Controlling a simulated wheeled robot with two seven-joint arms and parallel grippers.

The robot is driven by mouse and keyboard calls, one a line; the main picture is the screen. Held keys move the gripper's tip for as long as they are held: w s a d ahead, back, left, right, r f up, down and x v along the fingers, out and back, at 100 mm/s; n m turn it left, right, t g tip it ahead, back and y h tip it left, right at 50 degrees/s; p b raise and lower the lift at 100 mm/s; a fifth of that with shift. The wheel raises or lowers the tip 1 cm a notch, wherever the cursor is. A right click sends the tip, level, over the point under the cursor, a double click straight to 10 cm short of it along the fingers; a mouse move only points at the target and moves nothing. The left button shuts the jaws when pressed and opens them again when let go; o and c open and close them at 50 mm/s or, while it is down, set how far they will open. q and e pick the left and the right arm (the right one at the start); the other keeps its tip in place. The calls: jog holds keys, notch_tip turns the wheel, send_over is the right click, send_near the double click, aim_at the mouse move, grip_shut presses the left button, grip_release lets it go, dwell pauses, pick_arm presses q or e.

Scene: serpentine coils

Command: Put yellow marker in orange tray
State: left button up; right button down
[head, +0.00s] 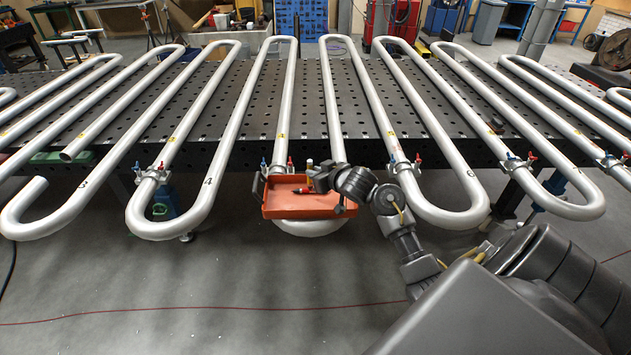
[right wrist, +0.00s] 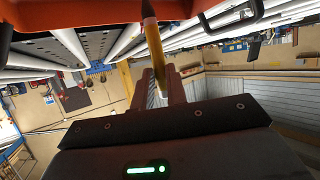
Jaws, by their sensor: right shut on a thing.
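The orange tray (head: 290,212) sits at the front edge of the dark table, by the middle pipe bends. Its orange rim also crosses the top of the right wrist view (right wrist: 75,14). My right gripper (head: 319,178) is over the right part of the tray. In the right wrist view my right gripper (right wrist: 160,88) is shut on the yellow marker (right wrist: 155,48), whose dark end points to the top of the picture, beside the tray rim. In the head view the gripper mostly hides the marker. My left gripper is not in view.
Large grey serpentine pipes (head: 235,95) cover the perforated table (head: 310,95). Clamps with red and blue handles (head: 280,167) stand along its front edge. The tray's left part is bare.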

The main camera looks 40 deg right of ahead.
notch_tip(320, 180, down, 4)
jog(key=shift+w+r+p, duration=0.1)
jog(key=shift+r+p, duration=0.15)
jog(key=shift+p, duration=0.3)
jog(key=shift+f, duration=0.2)
jog(key=c, duration=1.4)
grip_release()
jog(key=shift+r, duration=0.1)
